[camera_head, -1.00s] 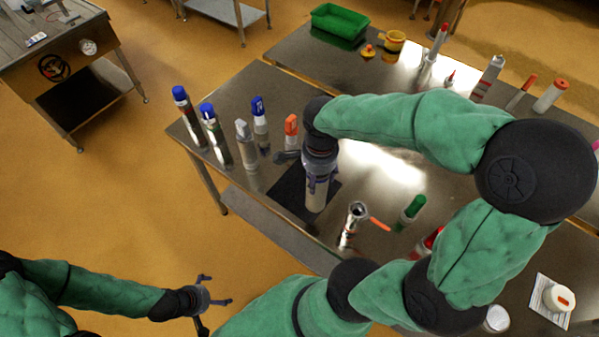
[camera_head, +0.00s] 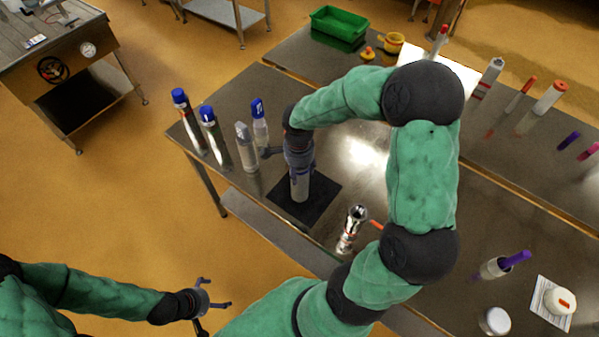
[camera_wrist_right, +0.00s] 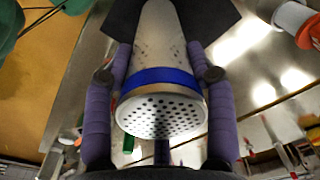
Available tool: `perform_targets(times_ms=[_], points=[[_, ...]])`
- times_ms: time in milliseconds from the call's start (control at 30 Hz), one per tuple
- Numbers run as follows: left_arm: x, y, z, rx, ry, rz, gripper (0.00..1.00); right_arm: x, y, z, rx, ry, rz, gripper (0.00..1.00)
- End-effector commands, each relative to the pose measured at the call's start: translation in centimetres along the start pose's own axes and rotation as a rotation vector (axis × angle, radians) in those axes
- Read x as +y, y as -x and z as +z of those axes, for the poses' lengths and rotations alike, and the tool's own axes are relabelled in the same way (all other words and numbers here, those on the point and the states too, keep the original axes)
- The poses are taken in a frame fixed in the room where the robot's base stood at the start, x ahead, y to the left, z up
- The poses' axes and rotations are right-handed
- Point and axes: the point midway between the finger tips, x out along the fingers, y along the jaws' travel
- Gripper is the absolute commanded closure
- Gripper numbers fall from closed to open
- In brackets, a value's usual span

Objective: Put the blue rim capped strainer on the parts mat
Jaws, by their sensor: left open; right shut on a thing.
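The blue rim capped strainer is a pale metal cylinder with a perforated end and a blue band; it fills the middle of the right wrist view (camera_wrist_right: 163,80). My right gripper (camera_head: 299,168) is shut on it, with a finger on each side. In the head view the strainer (camera_head: 299,188) hangs upright below the gripper, over the black parts mat (camera_head: 322,194). I cannot tell whether its lower end touches the mat. The mat also shows in the right wrist view (camera_wrist_right: 215,14). My left gripper (camera_head: 212,303) is open and empty, off the table's near side.
Several blue-topped and white-topped cylinders, including one (camera_head: 211,135), stand left of the mat. A metal cylinder (camera_head: 353,228) stands close to the mat's right. A purple-handled cup (camera_head: 495,267) and a white pot (camera_head: 559,299) are further right. A green bin (camera_head: 339,24) sits at the back.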

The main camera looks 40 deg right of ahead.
Motion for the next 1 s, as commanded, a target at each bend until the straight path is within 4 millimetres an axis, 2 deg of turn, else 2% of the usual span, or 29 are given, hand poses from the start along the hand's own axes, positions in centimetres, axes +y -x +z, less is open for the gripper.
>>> perform_targets(times_ms=[33, 133, 533, 567, 633, 1000], points=[[0.0, 0.0, 0.0, 0.0, 0.0, 0.0, 0.0, 0.1, -0.9, 0.1, -0.002, 0.001, 0.004, 1.0], [0.0, 0.1, 0.0, 0.0, 0.0, 0.0, 0.0, 0.0, -1.7, 0.1, -0.001, 0.0, 0.001, 1.0], [-0.2, -0.4, 0.0, 0.0, 0.0, 0.0, 0.0, 0.0, -2.1, 0.1, 0.0, 0.001, -0.001, 1.0], [-0.2, -0.4, 0.0, 0.0, 0.0, 0.0, 0.0, 0.1, -2.1, 0.1, 0.0, 0.001, 0.0, 0.41], [-0.1, -0.3, 0.0, 0.0, 0.0, 0.0, 0.0, 0.1, -2.0, 0.1, -0.001, 0.001, 0.0, 0.21], [-0.1, -0.2, 0.0, 0.0, 0.0, 0.0, 0.0, 0.1, -1.9, 0.1, -0.001, 0.001, 0.0, 0.2]])
